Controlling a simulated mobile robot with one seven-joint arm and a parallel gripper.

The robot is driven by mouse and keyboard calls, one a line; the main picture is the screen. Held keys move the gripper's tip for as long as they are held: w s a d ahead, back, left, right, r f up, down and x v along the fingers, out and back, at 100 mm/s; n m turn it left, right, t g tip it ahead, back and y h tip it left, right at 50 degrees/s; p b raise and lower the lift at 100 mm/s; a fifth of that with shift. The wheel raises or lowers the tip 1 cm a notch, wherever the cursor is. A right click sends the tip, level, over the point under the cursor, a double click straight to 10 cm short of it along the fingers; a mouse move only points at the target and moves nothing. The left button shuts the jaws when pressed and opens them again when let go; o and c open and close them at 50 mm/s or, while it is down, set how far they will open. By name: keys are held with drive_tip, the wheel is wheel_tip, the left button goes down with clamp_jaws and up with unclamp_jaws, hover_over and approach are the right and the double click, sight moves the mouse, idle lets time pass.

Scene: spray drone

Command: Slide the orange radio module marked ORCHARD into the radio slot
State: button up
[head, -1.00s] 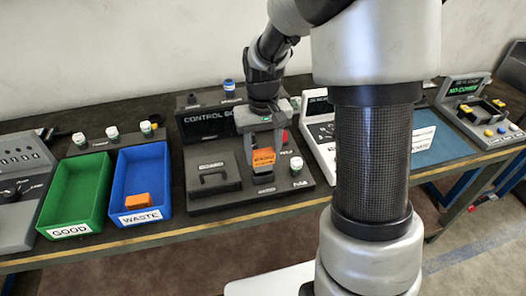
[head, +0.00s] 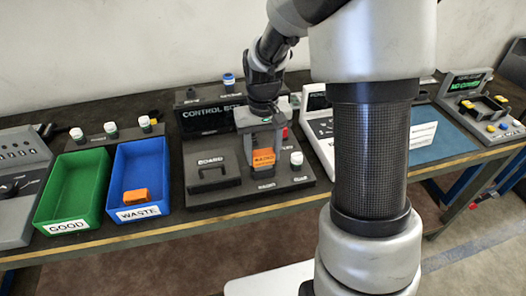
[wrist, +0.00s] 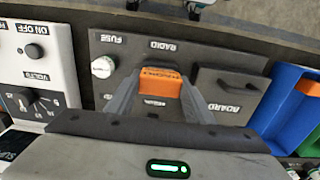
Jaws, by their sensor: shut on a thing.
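An orange module (head: 263,157) with small dark lettering, too small to read surely, is between the fingers of my gripper (head: 265,150). My gripper is shut on it and points down over the right part of the control box (head: 225,193). In the wrist view the orange module (wrist: 160,82) shows between both fingers, at the place on the panel labelled RADIO. The fingers and module hide the radio slot, so I cannot tell whether the module's lower end is inside it.
A handled board cover (head: 213,172) is left of my gripper, and a white-capped fuse (head: 296,160) is right. A green GOOD bin (head: 97,210) and a blue WASTE bin (head: 163,205) stand left. Another orange module (head: 135,196) lies in the blue bin.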

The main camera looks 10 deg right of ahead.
sight(263, 152)
drive_tip(key=shift+f+b, duration=0.6)
drive_tip(key=shift+f, duration=0.3)
drive_tip(key=o, duration=1.5)
wheel_tip(263, 152, up, 17)
drive_tip(key=p, duration=0.2)
drive_tip(key=shift+r, duration=0.2)
